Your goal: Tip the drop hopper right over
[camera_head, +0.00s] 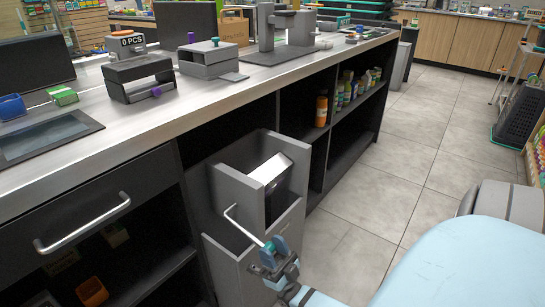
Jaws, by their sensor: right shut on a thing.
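A grey open-topped box, which looks like the drop hopper (237,190), stands at the counter's front, with a pale, tilted block (270,169) inside it. A thin white bent rod (240,225) runs from its front side down to my right gripper (270,247). My right gripper is shut on the lower end of this rod, just in front of the box; its jaws cover that end. How far the box is tilted is hard to tell. My left gripper is not in view.
A grey panelled bin (268,267) stands under the box. Open shelves with several bottles (345,90) are to its right, and a drawer with a metal handle (82,226) is at left. The steel countertop (190,103) holds devices. Tiled floor (395,185) to the right is clear.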

